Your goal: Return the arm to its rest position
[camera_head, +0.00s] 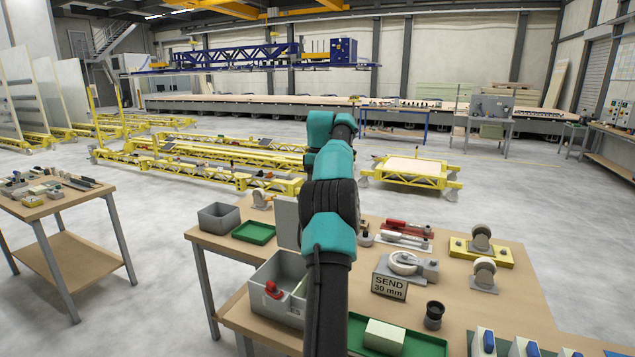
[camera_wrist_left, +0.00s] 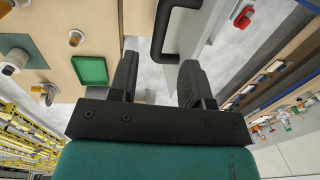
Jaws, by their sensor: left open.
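My teal and black arm (camera_head: 330,220) rises through the middle of the head view, over the workbench. Its gripper end cannot be made out there. In the left wrist view my left gripper (camera_wrist_left: 157,82) is open, its two black fingers apart with nothing held between them. A black bar-shaped handle (camera_wrist_left: 158,40) shows just beyond the fingertips; I cannot tell how far away it is. My right gripper is in neither view.
The workbench (camera_head: 510,300) carries a grey bin (camera_head: 262,317) with a red item, a green tray (camera_head: 254,233), a smaller grey bin (camera_head: 218,217), casters and a "SEND 30 mm" sign (camera_head: 389,287). Another table (camera_head: 55,213) stands left. Yellow trolleys (camera_head: 412,178) stand behind; open floor lies between.

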